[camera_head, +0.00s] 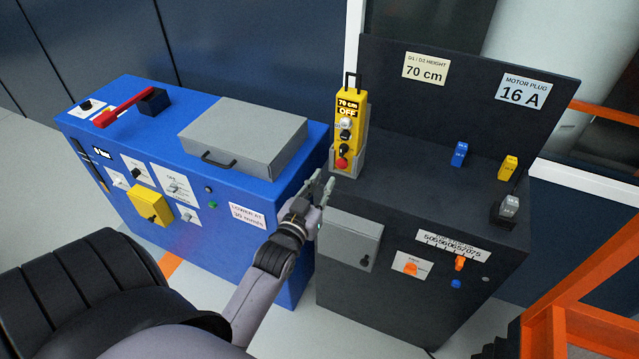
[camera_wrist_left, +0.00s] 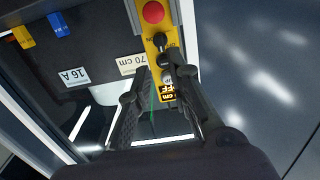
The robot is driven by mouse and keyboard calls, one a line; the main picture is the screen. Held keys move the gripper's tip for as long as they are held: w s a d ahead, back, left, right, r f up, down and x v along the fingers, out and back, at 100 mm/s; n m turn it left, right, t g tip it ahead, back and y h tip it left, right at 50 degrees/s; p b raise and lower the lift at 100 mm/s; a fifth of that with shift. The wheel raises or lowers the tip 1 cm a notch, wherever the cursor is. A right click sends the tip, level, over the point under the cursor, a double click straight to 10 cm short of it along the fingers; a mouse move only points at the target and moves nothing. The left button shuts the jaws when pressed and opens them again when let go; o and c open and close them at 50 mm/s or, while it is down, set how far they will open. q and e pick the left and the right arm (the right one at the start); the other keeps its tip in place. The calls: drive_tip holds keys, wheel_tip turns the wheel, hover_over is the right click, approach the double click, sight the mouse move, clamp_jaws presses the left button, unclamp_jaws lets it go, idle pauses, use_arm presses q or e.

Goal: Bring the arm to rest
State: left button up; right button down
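My left arm comes in from the lower left in the head view. Its left gripper (camera_head: 322,184) is in front of the gap between the blue cabinet (camera_head: 285,262) and the dark cabinet (camera_head: 400,285). The fingers are apart with nothing between them. In the wrist view the left gripper (camera_wrist_left: 160,72) points toward the yellow pendant (camera_wrist_left: 160,38). The pendant (camera_head: 348,126) stands upright in a grey holder on the dark cabinet. Its display reads 70 cm and OFF, with a red button near its bottom. My right gripper is not in view.
A grey lidded box (camera_head: 245,132) and a red lever (camera_head: 128,105) are on the blue cabinet. Blue (camera_head: 459,153), yellow (camera_head: 508,166) and grey (camera_head: 505,208) plugs are on the dark cabinet. Orange rails (camera_head: 590,275) stand at right. Pale floor (camera_head: 180,285) shows in front.

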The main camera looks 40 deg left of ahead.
use_arm(q)
drive_tip(key=shift+s+d, duration=0.2)
drive_tip(key=shift+s, duration=0.5)
drive_tip(key=shift+f, duration=0.1)
drive_tip(key=s+d+f+m+g+h, duration=0.1)
drive_tip(key=s+d+f+g, duration=0.15)
drive_tip(key=f, duration=0.85)
drive_tip(key=s+d+f+m+g+h, duration=0.15)
drive_tip(key=s+d+f, duration=0.25)
drive_tip(key=f, duration=0.7)
drive_tip(key=s+d+f+g+h, duration=0.1)
drive_tip(key=s+d+f+g, duration=0.2)
drive_tip(key=f, duration=0.7)
drive_tip(key=s+d+f+m+g+h, duration=0.1)
drive_tip(key=s+f+g, duration=0.2)
drive_tip(key=s+f, duration=0.4)
drive_tip(key=s+d+f+g, duration=0.2)
drive_tip(key=s+f, duration=0.4)
drive_tip(key=s, duration=0.1)
drive_tip(key=s+f+m+g, duration=0.1)
drive_tip(key=s+f+g, duration=0.1)
drive_tip(key=s, duration=0.6)
drive_tip(key=s+a+f+g, duration=0.1)
drive_tip(key=s+f, duration=0.3)
drive_tip(key=s, duration=0.5)
drive_tip(key=shift+s+f+m+g, duration=0.3)
drive_tip(key=shift+f+m+g, duration=0.05)
drive_tip(key=shift+g, duration=0.35)
drive_tip(key=shift+w+a, duration=0.1)
